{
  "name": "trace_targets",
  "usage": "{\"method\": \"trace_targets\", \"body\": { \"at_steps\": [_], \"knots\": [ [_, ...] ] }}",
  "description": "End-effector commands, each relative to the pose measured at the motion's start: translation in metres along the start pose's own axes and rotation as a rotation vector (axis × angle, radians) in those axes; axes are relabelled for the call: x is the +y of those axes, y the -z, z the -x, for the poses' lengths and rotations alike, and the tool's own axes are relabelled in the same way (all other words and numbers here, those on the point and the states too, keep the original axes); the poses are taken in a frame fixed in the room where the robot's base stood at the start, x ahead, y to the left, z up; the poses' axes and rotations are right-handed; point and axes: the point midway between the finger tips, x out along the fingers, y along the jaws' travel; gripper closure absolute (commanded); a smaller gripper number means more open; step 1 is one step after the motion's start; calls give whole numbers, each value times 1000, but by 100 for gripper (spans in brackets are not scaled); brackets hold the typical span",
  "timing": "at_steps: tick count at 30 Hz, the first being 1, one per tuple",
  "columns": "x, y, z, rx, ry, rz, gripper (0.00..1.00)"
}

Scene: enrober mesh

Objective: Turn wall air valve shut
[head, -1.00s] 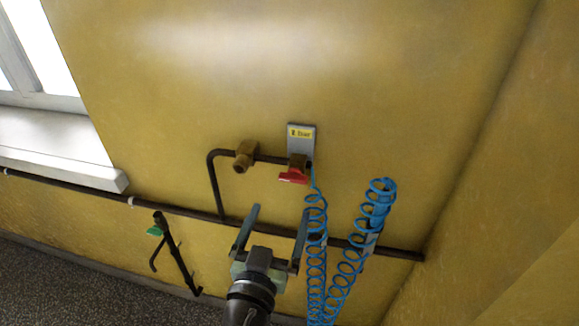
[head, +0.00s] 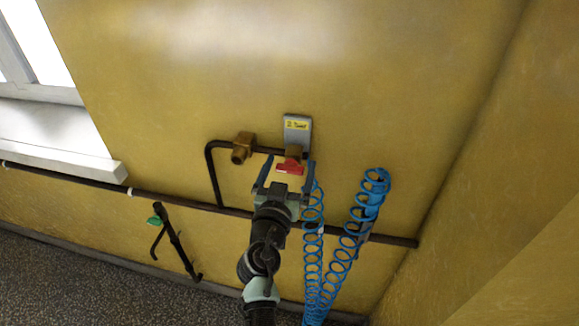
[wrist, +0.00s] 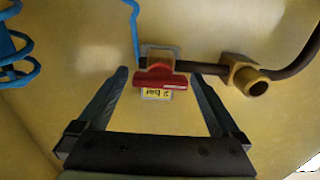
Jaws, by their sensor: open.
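The wall air valve has a red handle (head: 289,168) on a brass body, below a grey plate (head: 297,130) with a yellow label. The red handle lies roughly crosswise in the head view. In the wrist view the red handle (wrist: 160,80) shows between the fingers, with the yellow "2 bar" label beside it. My gripper (head: 283,170) is open, its two fingers on either side of the handle. In the wrist view the open gripper (wrist: 160,80) shows a gap between each finger and the handle. I cannot tell how deep the fingers reach.
A coiled blue hose (head: 313,215) hangs from the valve, close to my right finger. Another blue coil (head: 370,205) hangs further right. A brass fitting (head: 242,147) on a dark pipe (head: 212,175) is at left. A green-handled valve (head: 155,220) is lower left.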

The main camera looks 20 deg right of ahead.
Motion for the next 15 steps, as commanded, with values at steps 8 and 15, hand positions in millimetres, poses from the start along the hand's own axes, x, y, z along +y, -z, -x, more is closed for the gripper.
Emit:
{"method": "trace_targets", "body": {
  "at_steps": [8, 15],
  "knots": [
    [0, 0, 0, 0, 0, 0, 23],
    [0, 0, 0, 0, -1, 0, 67]
  ]
}}
